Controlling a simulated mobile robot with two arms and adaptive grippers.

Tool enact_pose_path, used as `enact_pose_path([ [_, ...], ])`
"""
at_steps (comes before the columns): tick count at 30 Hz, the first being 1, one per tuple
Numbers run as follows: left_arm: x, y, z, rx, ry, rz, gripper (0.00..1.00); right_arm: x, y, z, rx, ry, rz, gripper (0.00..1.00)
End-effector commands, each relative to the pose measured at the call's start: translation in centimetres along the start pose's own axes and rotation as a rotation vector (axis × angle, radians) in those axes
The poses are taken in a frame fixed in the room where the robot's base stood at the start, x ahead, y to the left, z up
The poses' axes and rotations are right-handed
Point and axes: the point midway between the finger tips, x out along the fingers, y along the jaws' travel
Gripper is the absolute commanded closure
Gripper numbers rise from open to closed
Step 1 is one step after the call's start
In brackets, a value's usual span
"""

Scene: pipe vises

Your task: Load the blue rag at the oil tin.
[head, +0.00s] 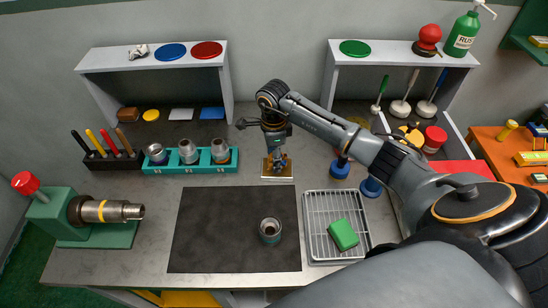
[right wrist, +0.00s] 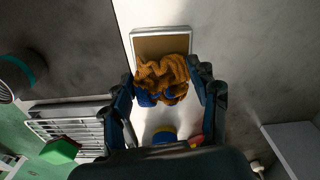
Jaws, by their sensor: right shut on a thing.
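My right gripper (head: 275,160) is low over a small shallow rectangular tin (head: 278,179) at the back middle of the bench. In the right wrist view the tin (right wrist: 162,32) has a pale rim and a brown inside. The gripper's fingers (right wrist: 166,80) are shut on a crumpled rag (right wrist: 165,74). The rag looks mostly orange-brown, with blue showing at its lower left. It overlaps the tin's near part in that view; I cannot tell whether it presses on the bottom. My left gripper is out of view.
A teal tray (head: 174,169) with three fittings stands left of the tin. A dark mat (head: 215,225) bears a pipe fitting (head: 270,231). A wire rack (head: 320,238) holds a green block (head: 343,234). A green vise (head: 85,220) grips a pipe at left.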

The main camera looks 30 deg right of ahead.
Motion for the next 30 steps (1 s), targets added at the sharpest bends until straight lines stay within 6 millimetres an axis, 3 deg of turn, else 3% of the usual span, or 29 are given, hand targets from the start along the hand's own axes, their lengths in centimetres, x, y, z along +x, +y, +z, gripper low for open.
enact_pose_path([
  [16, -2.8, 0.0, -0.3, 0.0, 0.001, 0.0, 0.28, -4.8, 0.0, -0.1, 0.001, 0.0, -0.002, 0.65],
  [30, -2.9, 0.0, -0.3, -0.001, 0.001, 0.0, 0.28, -5.1, 0.1, 0.0, 0.001, -0.001, -0.001, 0.65],
])
